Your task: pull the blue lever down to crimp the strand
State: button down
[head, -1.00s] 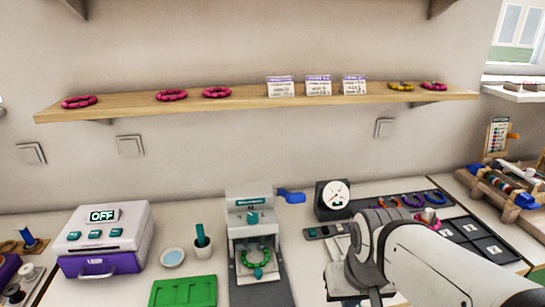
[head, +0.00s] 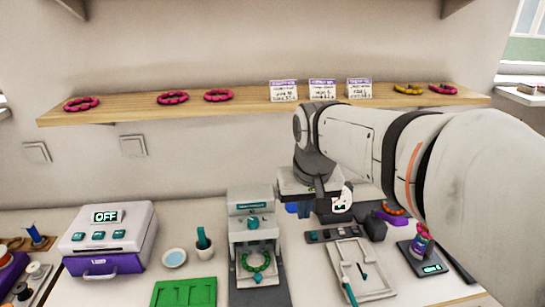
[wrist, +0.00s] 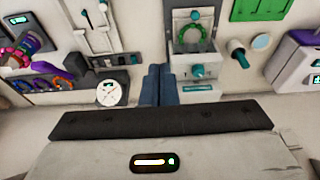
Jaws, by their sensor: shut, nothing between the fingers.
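The crimping press (head: 238,209) stands on the bench, grey with teal fittings. A green beaded strand (head: 258,262) lies in its lower opening; it also shows in the wrist view (wrist: 208,40). The blue lever (head: 291,208) juts from the press's right side, and only a small part shows below my wrist. My gripper is at the lever's side of the press, its two slate-blue fingers (wrist: 157,70) shut together and empty in the wrist view. They hide the lever there, so I cannot tell whether they touch it.
A white dial gauge (head: 342,200) is partly behind my gripper. A white tray (head: 352,262) lies right of the press, a green tray (head: 183,292) left. A purple-and-white machine (head: 110,237) reads OFF. A wooden shelf (head: 250,104) with bracelets and cards runs above.

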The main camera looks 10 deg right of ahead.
jog(key=w+r+p, duration=0.2)
jog(key=w+r, duration=0.7)
jog(key=r, duration=0.1)
jog(key=shift+p, duration=0.3)
jog(key=shift+w+f, duration=0.1)
jog(key=p+x, duration=0.1)
jog(key=x, duration=0.9)
jog(key=shift+f, duration=0.15)
jog(key=shift+s+f+p, duration=0.35)
jog(key=shift+s+f, duration=0.3)
jog(key=shift+f, duration=0.3)
jog(key=shift+s+f, duration=0.25)
jog(key=shift+f, duration=0.3)
